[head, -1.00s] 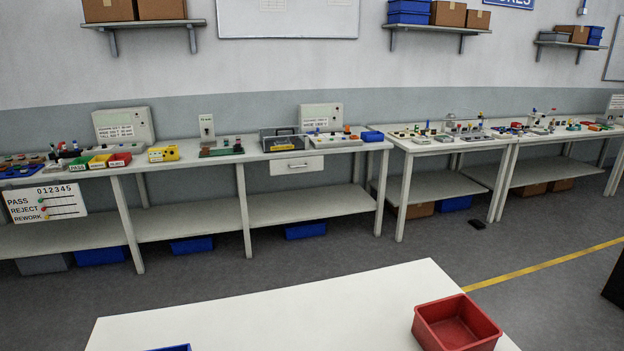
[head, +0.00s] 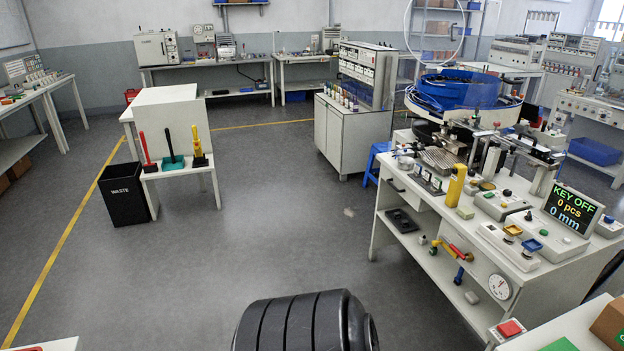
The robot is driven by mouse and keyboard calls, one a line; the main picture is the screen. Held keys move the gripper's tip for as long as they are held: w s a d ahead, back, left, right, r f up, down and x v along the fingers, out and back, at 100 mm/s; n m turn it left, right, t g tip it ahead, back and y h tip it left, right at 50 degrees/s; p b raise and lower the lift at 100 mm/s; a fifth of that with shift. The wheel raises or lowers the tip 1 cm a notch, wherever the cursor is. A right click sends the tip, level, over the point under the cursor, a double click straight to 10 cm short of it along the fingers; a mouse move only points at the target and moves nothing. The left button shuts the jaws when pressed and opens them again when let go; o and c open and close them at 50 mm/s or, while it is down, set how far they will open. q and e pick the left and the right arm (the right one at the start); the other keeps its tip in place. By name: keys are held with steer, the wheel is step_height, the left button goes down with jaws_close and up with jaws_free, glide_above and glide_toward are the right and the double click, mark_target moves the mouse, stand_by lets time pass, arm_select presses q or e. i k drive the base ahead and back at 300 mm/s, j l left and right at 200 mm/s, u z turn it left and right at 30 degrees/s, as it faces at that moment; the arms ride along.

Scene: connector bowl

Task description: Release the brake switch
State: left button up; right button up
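No switch in the head view carries a label I can read as brake, so I cannot tell which one it is. The right workbench (head: 408,207) holds a vibrating bowl feeder with a blue bowl (head: 455,90). Near its front edge are a white control box (head: 497,243) with a yellow-topped and a blue-topped control, and a grey box (head: 499,204) with buttons. A display (head: 572,210) reads "KEY OFF, 0 pcs, 0 mm". A black ribbed part of my own arm shows at the bottom middle. Neither gripper is in view.
A black waste bin (head: 126,195) stands by a small white table (head: 183,172) with red, green and yellow tools. A grey cabinet (head: 344,130) and a blue stool (head: 376,160) stand behind the workbench. The middle floor is clear. A box with a red button (head: 510,329) is at bottom right.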

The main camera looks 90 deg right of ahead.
mark_target(510, 329)
steer(key=z, duration=4.05)
